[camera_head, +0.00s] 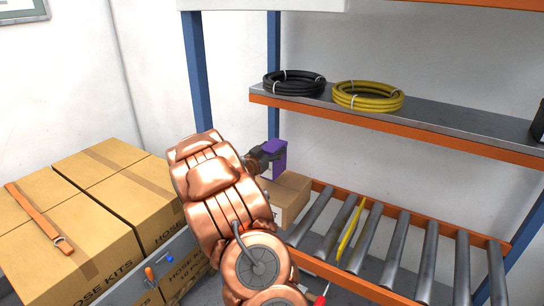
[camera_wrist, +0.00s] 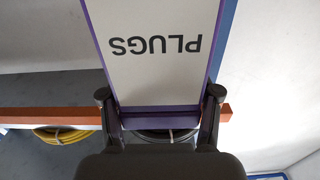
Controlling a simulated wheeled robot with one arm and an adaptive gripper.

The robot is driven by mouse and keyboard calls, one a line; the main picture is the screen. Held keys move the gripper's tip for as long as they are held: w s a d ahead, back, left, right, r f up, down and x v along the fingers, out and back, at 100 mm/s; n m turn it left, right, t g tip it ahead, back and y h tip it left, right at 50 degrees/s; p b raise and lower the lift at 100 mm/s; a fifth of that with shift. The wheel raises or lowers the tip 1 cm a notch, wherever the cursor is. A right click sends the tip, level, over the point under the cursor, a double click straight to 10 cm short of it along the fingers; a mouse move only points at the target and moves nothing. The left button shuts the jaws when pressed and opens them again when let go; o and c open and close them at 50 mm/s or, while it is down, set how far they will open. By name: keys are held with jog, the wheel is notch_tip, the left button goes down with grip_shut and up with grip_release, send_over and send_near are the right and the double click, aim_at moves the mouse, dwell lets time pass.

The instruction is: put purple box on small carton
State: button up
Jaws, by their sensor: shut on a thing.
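The purple box (camera_head: 272,157) is at the end of my copper-coloured arm in the head view. In the wrist view the purple box (camera_wrist: 155,55) shows a white face with the upside-down word PLUGS and purple edges. My gripper (camera_wrist: 160,100) is shut on it, with one dark finger at each side. My gripper (camera_head: 262,158) is partly hidden by the arm in the head view. The small carton (camera_head: 288,197) is brown and sits at the left end of the roller shelf. The purple box appears just above it; whether they touch I cannot tell.
A shelf (camera_head: 450,122) above the rollers holds a black hose coil (camera_head: 294,83) and a yellow hose coil (camera_head: 368,96). Blue posts (camera_head: 197,70) frame the rack. Large cartons (camera_head: 70,215) with an orange strap (camera_head: 38,218) stand at left. The rollers (camera_head: 405,245) carry a yellow item (camera_head: 350,230).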

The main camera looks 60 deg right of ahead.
jog(key=shift+w+d, duration=0.15)
jog(key=shift+w, duration=0.05)
jog(key=shift+f+p, duration=0.8)
jog(key=shift+f, duration=0.95)
jog(key=shift+f, duration=0.15)
jog(key=o, duration=1.6)
jog(key=shift+o, duration=0.2)
